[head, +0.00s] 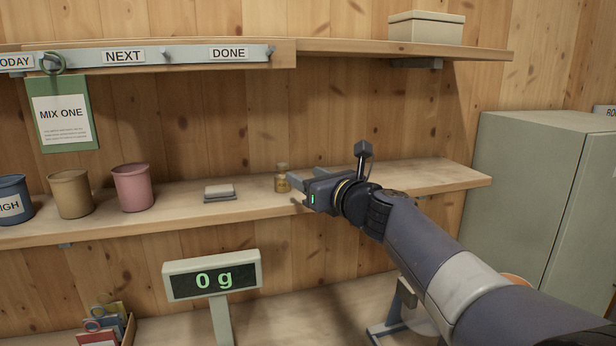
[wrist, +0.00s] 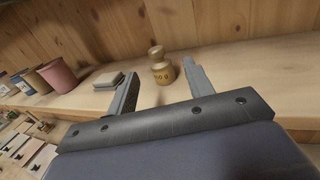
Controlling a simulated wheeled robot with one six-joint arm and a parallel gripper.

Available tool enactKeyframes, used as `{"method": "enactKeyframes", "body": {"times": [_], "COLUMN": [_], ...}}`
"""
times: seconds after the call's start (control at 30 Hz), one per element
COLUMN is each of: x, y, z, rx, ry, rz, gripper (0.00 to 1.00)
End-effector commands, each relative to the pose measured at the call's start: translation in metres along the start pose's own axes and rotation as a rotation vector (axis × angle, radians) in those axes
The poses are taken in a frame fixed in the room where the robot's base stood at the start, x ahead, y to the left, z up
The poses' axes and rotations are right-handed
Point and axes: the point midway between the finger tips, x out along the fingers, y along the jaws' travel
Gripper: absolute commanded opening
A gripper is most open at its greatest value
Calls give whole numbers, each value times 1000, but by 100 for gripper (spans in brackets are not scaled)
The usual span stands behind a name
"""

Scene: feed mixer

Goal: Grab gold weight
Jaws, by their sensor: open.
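The gold weight (head: 281,178) is a small knobbed brass-coloured piece standing upright on the wooden shelf. In the wrist view the gold weight (wrist: 161,68) shows faint lettering, partly unreadable, and stands beyond and between my fingertips. My gripper (head: 300,184) is open, just right of the weight in the head view. In the wrist view my gripper (wrist: 160,80) has its two fingers apart with nothing held. The right finger looks close to the weight; I cannot tell whether they touch.
On the same shelf (head: 420,180) are a small grey slab (head: 219,192), a pink cup (head: 132,187), a tan cup (head: 71,193) and a blue cup (head: 12,199). A scale display (head: 212,277) reading 0 g stands below. A grey cabinet (head: 530,190) is at right.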

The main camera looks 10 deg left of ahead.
Motion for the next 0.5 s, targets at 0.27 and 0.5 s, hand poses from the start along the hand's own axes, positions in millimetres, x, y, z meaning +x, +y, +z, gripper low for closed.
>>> {"method": "enactKeyframes", "body": {"times": [0.27,0.5], "x": [39,54], "y": [1,1], "z": [0,-2], "rx": [-4,-5], "ry": [3,3], "rz": [2,1], "gripper": [50,50]}}
